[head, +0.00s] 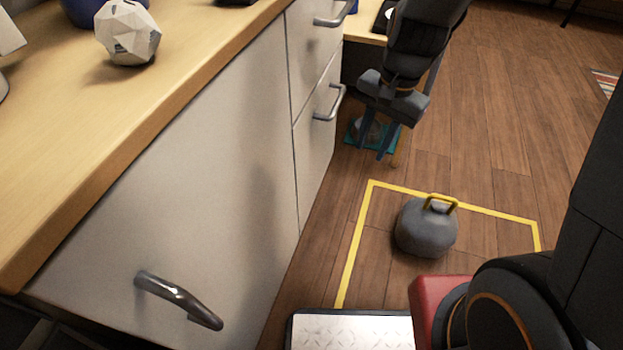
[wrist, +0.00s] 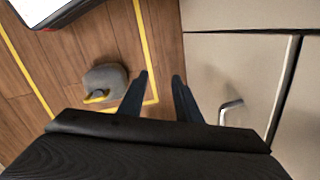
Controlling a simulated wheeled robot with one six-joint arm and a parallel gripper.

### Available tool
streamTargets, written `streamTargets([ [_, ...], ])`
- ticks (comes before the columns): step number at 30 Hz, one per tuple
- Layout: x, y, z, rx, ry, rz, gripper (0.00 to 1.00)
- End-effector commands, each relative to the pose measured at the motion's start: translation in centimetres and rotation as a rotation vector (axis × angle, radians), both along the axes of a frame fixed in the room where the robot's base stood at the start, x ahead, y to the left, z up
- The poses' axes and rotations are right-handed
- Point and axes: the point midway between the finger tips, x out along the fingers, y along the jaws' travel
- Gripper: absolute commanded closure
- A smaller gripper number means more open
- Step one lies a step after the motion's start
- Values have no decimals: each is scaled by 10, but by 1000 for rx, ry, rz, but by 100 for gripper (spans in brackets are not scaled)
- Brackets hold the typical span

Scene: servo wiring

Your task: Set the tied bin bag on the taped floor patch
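The tied bin bag (head: 427,230) is a grey, rounded lump with a yellow tie loop on top. It sits upright on the floor inside the yellow-taped floor patch (head: 349,264), near the patch's far edge. My gripper (head: 373,149) is open and empty, above the floor beyond the patch's far left corner, apart from the bag. My arm hides the patch's near right part.
A white cabinet (head: 190,190) with metal handles (head: 178,300) borders the patch on the left. A wooden counter (head: 110,100) holds a faceted white object (head: 128,32). A metal-topped platform (head: 350,330) lies at the near edge. A teal item (head: 352,132) is partly hidden behind my gripper.

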Motion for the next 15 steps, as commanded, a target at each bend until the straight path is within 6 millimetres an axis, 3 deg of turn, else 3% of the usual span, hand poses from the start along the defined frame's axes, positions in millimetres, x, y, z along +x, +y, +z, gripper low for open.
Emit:
streamTargets([
  [1,-18,27,17,-1,-19,140,69],
  [6,-86,87,56,-8,-64,585,69],
  [12,-155,119,83,-14,-105,988,69],
  [15,-174,125,89,-16,-118,1102,69],
])
